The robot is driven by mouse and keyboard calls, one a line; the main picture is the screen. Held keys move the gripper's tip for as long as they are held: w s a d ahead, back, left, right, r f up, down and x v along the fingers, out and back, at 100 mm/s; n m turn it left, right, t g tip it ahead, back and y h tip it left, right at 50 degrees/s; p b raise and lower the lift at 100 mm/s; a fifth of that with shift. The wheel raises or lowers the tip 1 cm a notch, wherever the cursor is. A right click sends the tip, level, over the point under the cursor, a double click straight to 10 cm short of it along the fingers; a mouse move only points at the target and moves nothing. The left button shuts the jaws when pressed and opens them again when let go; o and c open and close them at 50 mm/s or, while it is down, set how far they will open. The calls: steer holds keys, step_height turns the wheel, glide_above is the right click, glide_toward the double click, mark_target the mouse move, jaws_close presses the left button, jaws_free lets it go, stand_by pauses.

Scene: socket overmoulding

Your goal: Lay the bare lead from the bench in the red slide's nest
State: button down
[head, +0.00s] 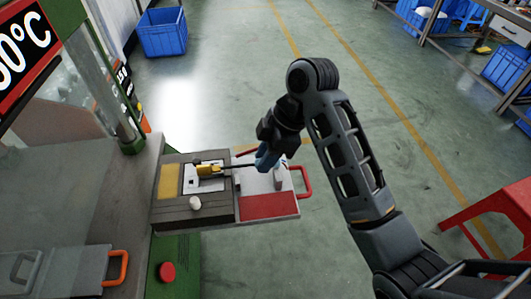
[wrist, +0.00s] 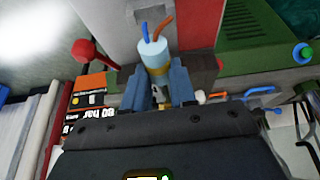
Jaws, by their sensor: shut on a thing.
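My gripper (head: 266,160) is over the right part of the slide in the head view, its blue fingers pointing down. In the wrist view my gripper (wrist: 160,88) is shut on the bare lead (wrist: 153,55), a pale blue cylinder with a blue and an orange wire end. The red slide (head: 268,207) is a tray with a red panel and a red handle (head: 306,181). Left of my fingers is a block with a pale square plate (head: 190,185), a yellow piece (head: 206,170) and a dark rod reaching towards my fingers. I cannot tell whether the lead touches the slide.
The machine's grey bench (head: 80,200) is at left, with a red button (head: 167,271) on its green front. A second handle, orange, is at lower left. A red stool (head: 495,215) stands at right. The green floor beyond the slide is clear, with blue crates (head: 163,35) further back.

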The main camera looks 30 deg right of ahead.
steer(key=shift+f+b, duration=0.8)
steer(key=shift+f, duration=0.95)
steer(key=c, duration=0.8)
jaws_free()
steer(key=p+v, duration=0.3)
steer(key=v, duration=0.3)
steer(key=shift+r, duration=0.25)
steer(key=shift+s+d+r+p, duration=0.1)
steer(key=shift+d+r+p, duration=0.25)
steer(key=shift+r+p, duration=0.35)
steer(key=shift+s+f, duration=0.15)
